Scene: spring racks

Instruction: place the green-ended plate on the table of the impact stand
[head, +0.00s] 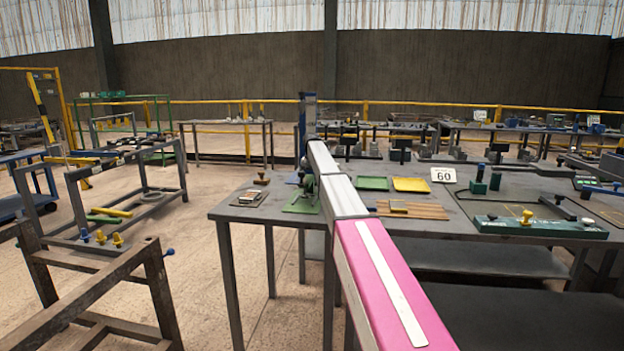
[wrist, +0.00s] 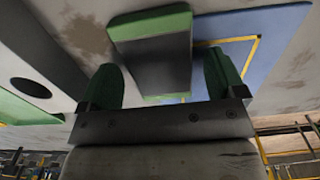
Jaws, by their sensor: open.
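The green-ended plate (wrist: 151,62) shows in the wrist view, with a dark grey middle and green ends. It lies over or just above a blue panel with a yellow outline (wrist: 262,40). My gripper (wrist: 160,72) is open, with one green fingertip on each side of the plate's near part; I cannot tell whether they touch it. In the head view my arm reaches over the grey workbench (head: 462,262), and its end is small and partly hidden near the bench's far left. I cannot clearly pick out the impact stand or its table.
The bench holds a green tray (head: 372,183), a yellow tray (head: 411,184), wooden strips (head: 432,210), a "60" sign (head: 443,175) and a green fixture (head: 540,227). Metal frames (head: 100,290) stand at the left. Open floor lies between them and the bench.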

